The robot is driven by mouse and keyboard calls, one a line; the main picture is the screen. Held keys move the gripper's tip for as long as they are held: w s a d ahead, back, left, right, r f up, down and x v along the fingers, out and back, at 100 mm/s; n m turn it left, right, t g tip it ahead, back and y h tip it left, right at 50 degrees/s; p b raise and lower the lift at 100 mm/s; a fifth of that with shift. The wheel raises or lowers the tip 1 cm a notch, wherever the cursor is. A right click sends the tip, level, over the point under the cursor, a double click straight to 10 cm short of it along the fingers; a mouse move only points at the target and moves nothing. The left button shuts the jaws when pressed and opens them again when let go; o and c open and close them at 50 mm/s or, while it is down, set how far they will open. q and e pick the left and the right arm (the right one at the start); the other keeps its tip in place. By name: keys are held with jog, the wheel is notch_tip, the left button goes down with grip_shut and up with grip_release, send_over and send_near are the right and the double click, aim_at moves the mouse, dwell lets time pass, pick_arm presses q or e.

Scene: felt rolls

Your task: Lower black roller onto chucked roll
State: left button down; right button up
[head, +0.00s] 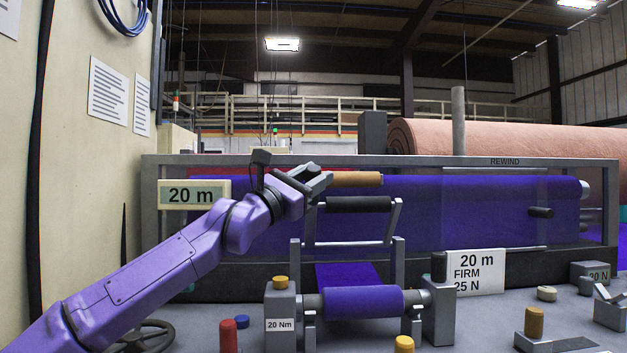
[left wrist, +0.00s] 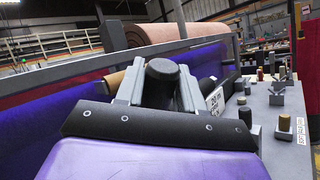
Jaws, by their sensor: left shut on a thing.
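The black roller (head: 358,204) lies level between two grey swing arms, raised clear above the chucked roll. The chucked roll (head: 362,301) is blue-purple felt, held level between grey chucks, with a strip of felt rising behind it. My right gripper is in neither view.
A grey machine frame with a wide purple felt sheet (head: 450,220) stands behind. A "20 m FIRM 25 N" sign (head: 476,272) stands right of the roll. A "20 Nm" block (head: 282,305) with a yellow knob is at left. Red, blue and yellow pegs stand in front.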

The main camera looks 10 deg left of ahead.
pick_arm(q)
jog(key=c, duration=0.8)
grip_release()
jog(key=shift+s+a+f+b, duration=0.2)
jog(key=shift+f+b, duration=0.1)
jog(key=shift+b, duration=0.1)
jog(key=b+v, duration=0.4)
jog(key=v, duration=0.5)
jog(key=shift+s+a, duration=0.2)
jog(key=shift+s, duration=0.1)
